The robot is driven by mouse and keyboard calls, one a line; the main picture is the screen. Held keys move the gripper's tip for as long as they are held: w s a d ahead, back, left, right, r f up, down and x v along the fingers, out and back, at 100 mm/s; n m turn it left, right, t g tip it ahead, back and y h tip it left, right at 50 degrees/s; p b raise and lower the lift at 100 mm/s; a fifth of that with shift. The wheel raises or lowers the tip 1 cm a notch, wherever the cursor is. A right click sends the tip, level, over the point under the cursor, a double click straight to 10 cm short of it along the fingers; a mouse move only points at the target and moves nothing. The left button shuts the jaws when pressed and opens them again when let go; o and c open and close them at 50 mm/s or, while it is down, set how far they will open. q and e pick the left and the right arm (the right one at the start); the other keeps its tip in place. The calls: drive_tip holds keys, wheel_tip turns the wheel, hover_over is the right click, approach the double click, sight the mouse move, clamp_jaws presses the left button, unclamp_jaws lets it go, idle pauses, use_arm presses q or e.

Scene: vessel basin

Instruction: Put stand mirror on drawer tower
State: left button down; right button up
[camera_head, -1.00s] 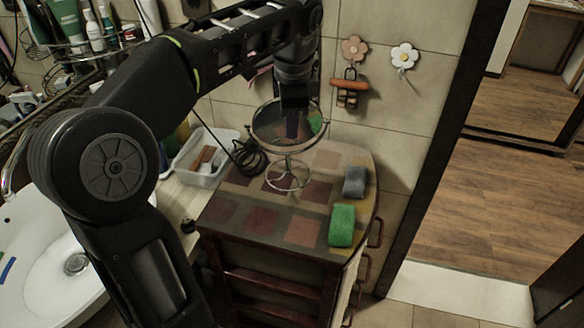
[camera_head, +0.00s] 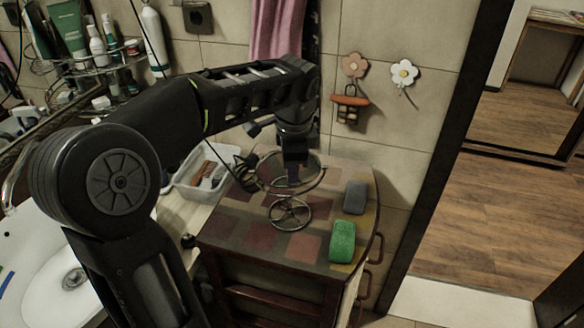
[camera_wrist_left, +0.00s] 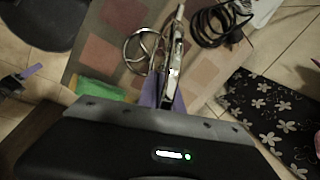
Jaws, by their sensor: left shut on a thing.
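The stand mirror, with a round frame and a wire ring base (camera_head: 290,213), is over the checkered top of the drawer tower (camera_head: 222,238). My left gripper (camera_head: 293,178) is shut on the upper part of the mirror's frame. The mirror looks tilted in the head view, and I cannot tell whether its base touches the top. In the left wrist view the mirror (camera_wrist_left: 174,58) shows nearly edge-on between the fingers (camera_wrist_left: 162,100), with its ring base beside it over the tower top (camera_wrist_left: 105,22).
A green sponge (camera_head: 342,242) and a grey sponge (camera_head: 355,197) lie at the right side of the tower top. A black coiled cable (camera_head: 245,172) and a white container (camera_head: 198,178) are at the left. The front of the top is clear.

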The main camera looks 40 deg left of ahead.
use_arm(q)
drive_tip(key=shift+f, duration=0.1)
drive_tip(key=c, duration=1.5)
unclamp_jaws()
drive_tip(key=v, duration=0.6)
drive_tip(key=w+p+v, duration=0.1)
drive_tip(key=p+v, duration=0.2)
drive_tip(key=v, duration=0.3)
drive_tip(key=shift+s+p, duration=0.4)
drive_tip(key=shift+s, duration=0.1)
